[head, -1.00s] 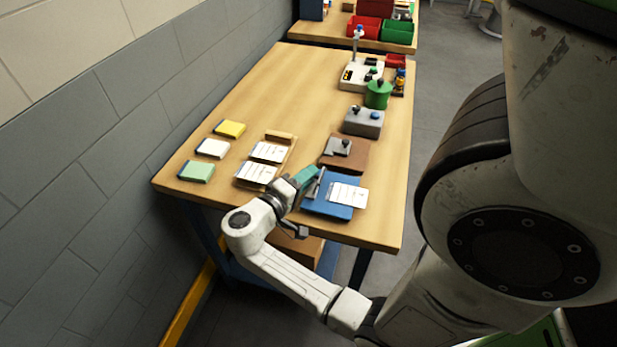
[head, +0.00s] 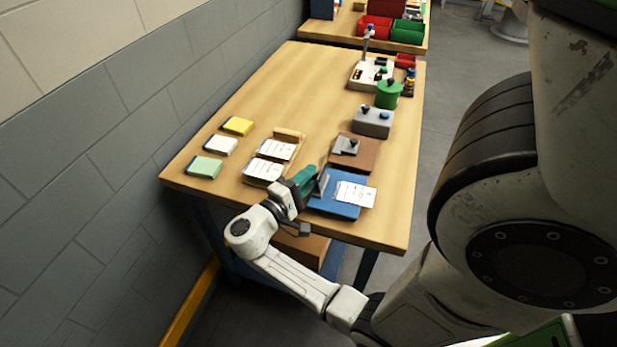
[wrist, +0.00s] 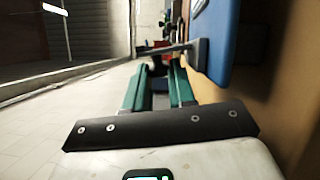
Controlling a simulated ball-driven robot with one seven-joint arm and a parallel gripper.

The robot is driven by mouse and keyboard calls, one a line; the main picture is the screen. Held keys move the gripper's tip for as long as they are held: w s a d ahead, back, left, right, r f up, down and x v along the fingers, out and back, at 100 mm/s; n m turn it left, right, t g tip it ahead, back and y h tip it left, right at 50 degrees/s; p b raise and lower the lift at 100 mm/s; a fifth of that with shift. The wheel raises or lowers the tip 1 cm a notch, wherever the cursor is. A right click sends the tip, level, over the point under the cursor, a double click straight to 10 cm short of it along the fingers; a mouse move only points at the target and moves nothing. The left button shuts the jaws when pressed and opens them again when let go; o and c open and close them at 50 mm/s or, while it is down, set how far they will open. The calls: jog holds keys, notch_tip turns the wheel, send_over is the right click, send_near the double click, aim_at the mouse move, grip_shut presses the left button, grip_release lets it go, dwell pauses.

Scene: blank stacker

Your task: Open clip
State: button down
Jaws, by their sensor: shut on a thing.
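The blue clipboard (head: 333,207) lies on the near part of the wooden table, with a white sheet (head: 356,194) on it. Its grey metal clip (head: 321,187) stands raised at the board's left side. My gripper (head: 312,174), with teal fingers, is at the clip's upper end and shut on it. In the wrist view the clip (wrist: 182,47) shows as a grey bar reaching from the blue board (wrist: 216,50) to the tips of my gripper (wrist: 159,64). The exact contact between fingertips and clip is small and partly hidden.
A brown board with a grey fixture (head: 346,147) lies just behind the clipboard. Two white-sheeted pads (head: 270,160) lie to the left, and small yellow, white and green blocks (head: 205,167) beyond them. A grey box (head: 373,123) and a green canister (head: 388,95) stand farther back.

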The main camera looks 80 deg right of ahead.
jog(key=c, duration=1)
grip_release()
jog(key=shift+f, duration=0.1)
jog(key=shift+s, duration=0.1)
